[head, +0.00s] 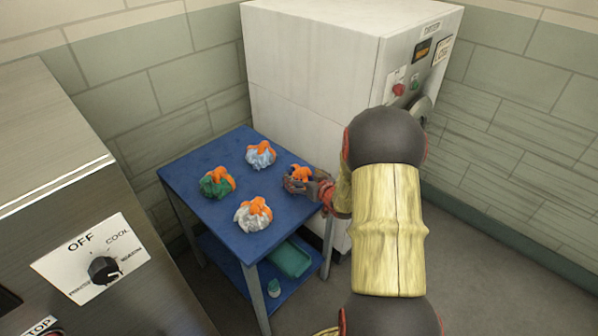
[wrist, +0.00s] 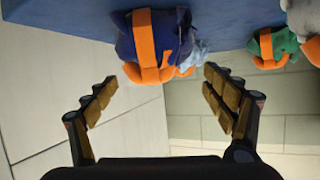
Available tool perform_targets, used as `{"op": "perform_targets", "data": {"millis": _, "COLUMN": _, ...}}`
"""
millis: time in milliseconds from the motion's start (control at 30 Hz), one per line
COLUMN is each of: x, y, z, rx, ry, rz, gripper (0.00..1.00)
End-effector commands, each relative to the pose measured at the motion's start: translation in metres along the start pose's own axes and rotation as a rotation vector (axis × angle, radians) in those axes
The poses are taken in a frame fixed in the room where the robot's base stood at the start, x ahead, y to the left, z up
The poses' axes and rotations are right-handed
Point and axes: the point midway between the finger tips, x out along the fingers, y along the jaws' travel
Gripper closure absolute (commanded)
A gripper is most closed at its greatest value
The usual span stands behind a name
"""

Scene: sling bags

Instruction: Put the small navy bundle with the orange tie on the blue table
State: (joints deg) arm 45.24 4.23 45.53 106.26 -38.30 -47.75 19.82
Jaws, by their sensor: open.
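The small navy bundle with the orange tie (head: 299,174) rests on the blue table (head: 287,214) near its right edge, partly hidden behind my gripper (head: 308,186) in the head view. In the wrist view, the navy bundle (wrist: 180,42) sits at the top against the blue tabletop (wrist: 225,14), with its orange tie (wrist: 147,48) facing me. My gripper (wrist: 160,84) is open and empty there. Its fingers are spread wide, and the bundle lies just beyond the fingertips, roughly between them.
Other orange-tied bundles share the tabletop: green (head: 215,182), pale blue (head: 260,155) and white (head: 252,216). A green tray (head: 290,258) and a small bottle (head: 273,288) are on the lower shelf. A white cabinet (head: 310,75) stands behind; a metal machine (head: 60,170) is at left.

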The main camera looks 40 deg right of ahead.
Motion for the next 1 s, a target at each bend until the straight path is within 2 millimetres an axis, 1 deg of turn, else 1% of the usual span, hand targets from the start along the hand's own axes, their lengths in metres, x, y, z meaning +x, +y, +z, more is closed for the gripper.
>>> {"op": "perform_targets", "data": {"millis": 33, "x": -0.013, "y": 0.001, "z": -0.003, "rx": 0.001, "ry": 0.000, "rz": 0.003, "gripper": 0.16}}
{"op": "perform_targets", "data": {"millis": 100, "x": -0.028, "y": 0.001, "z": -0.003, "rx": 0.001, "ry": 0.001, "rz": 0.002, "gripper": 0.16}}
{"op": "perform_targets", "data": {"millis": 300, "x": -0.061, "y": 0.001, "z": -0.002, "rx": 0.001, "ry": 0.000, "rz": 0.002, "gripper": 0.16}}
{"op": "perform_targets", "data": {"millis": 400, "x": -0.071, "y": 0.001, "z": -0.001, "rx": 0.001, "ry": 0.000, "rz": 0.002, "gripper": 0.16}}
{"op": "perform_targets", "data": {"millis": 500, "x": -0.077, "y": -0.001, "z": -0.003, "rx": -0.003, "ry": -0.002, "rz": 0.002, "gripper": 0.16}}
{"op": "perform_targets", "data": {"millis": 567, "x": -0.078, "y": -0.004, "z": -0.009, "rx": -0.016, "ry": -0.009, "rz": 0.008, "gripper": 0.16}}
{"op": "perform_targets", "data": {"millis": 633, "x": -0.079, "y": -0.012, "z": -0.022, "rx": -0.046, "ry": -0.032, "rz": 0.022, "gripper": 0.16}}
{"op": "perform_targets", "data": {"millis": 733, "x": -0.086, "y": -0.034, "z": -0.052, "rx": -0.104, "ry": -0.087, "rz": 0.059, "gripper": 0.16}}
{"op": "perform_targets", "data": {"millis": 767, "x": -0.090, "y": -0.043, "z": -0.062, "rx": -0.122, "ry": -0.108, "rz": 0.071, "gripper": 0.16}}
{"op": "perform_targets", "data": {"millis": 800, "x": -0.099, "y": -0.056, "z": -0.076, "rx": -0.142, "ry": -0.136, "rz": 0.088, "gripper": 0.16}}
{"op": "perform_targets", "data": {"millis": 833, "x": -0.106, "y": -0.066, "z": -0.085, "rx": -0.156, "ry": -0.159, "rz": 0.098, "gripper": 0.16}}
{"op": "perform_targets", "data": {"millis": 867, "x": -0.115, "y": -0.077, "z": -0.093, "rx": -0.167, "ry": -0.181, "rz": 0.106, "gripper": 0.16}}
{"op": "perform_targets", "data": {"millis": 900, "x": -0.129, "y": -0.093, "z": -0.103, "rx": -0.178, "ry": -0.211, "rz": 0.114, "gripper": 0.16}}
{"op": "perform_targets", "data": {"millis": 967, "x": -0.152, "y": -0.117, "z": -0.113, "rx": -0.190, "ry": -0.258, "rz": 0.119, "gripper": 0.16}}
{"op": "perform_targets", "data": {"millis": 1000, "x": -0.170, "y": -0.134, "z": -0.117, "rx": -0.195, "ry": -0.290, "rz": 0.116, "gripper": 0.16}}
